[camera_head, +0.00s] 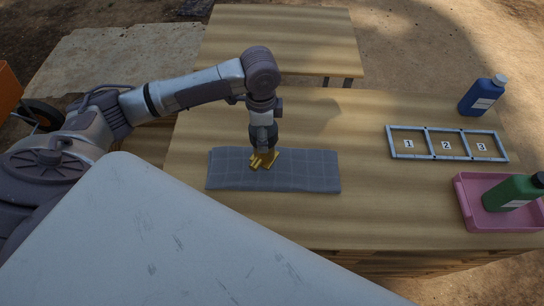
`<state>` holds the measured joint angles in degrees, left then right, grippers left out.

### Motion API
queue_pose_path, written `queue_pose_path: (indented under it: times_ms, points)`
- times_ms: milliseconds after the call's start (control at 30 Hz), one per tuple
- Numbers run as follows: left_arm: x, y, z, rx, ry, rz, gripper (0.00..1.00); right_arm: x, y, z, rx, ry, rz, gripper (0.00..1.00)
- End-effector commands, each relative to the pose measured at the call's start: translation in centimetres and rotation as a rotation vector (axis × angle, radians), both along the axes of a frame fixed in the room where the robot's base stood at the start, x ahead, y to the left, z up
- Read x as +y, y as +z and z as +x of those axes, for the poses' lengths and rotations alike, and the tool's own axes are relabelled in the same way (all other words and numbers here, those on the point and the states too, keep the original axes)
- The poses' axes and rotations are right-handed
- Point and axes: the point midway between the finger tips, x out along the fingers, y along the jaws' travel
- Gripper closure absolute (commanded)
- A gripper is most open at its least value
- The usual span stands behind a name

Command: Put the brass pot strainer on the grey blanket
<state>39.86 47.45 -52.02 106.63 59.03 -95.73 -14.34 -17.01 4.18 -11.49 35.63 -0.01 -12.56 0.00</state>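The grey blanket (310,172) lies folded flat on the wooden table, left of the middle. A small brass-coloured object, which looks like the brass pot strainer (264,160), is on or just above the blanket's middle. My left gripper (263,148) points straight down over the blanket, right at the strainer. Its fingers are small and dark, and I cannot tell whether they grip the strainer or are open around it. I also cannot tell whether the strainer touches the cloth. My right gripper is not in view.
A blue-grey frame (427,158) with sections marked 1, 2 and 3 lies at the right. A blue bottle (481,97) stands behind it. A pink tray (466,203) holds a green bottle (512,192). Another wooden table (290,35) stands behind. The table between blanket and frame is clear.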

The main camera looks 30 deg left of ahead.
Motion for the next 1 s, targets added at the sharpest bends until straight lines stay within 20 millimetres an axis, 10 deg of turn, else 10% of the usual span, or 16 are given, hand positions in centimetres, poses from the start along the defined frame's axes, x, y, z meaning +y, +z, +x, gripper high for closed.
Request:
queue_pose_path:
  times_ms: [600, 1000]
  points:
    - [4.3, 5.4, 8.4, -0.006, -0.934, 0.000, 0.95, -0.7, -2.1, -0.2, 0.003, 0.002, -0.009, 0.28]
    - [3.7, 5.5, 7.8, 0.001, -1.112, -0.001, 0.95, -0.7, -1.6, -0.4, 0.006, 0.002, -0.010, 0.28]
